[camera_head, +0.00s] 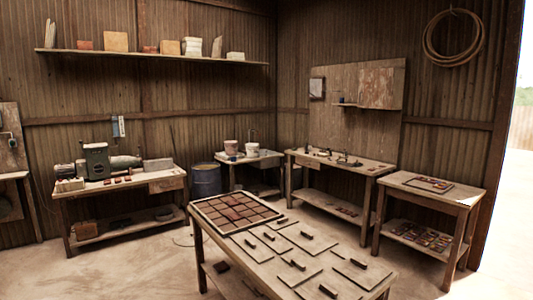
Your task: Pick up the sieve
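I cannot make out a sieve for certain in the head view. The back corner table (262,156) holds a pale bucket (231,147) and a white bucket (252,149), with small items beside them too small to name. Neither of my grippers is in view.
A table with a tray of brown tiles (199,204) and several handled boards (352,272) stands in front. Two worktables (375,168) (465,200) stand right. Open floor (140,262) lies front left.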

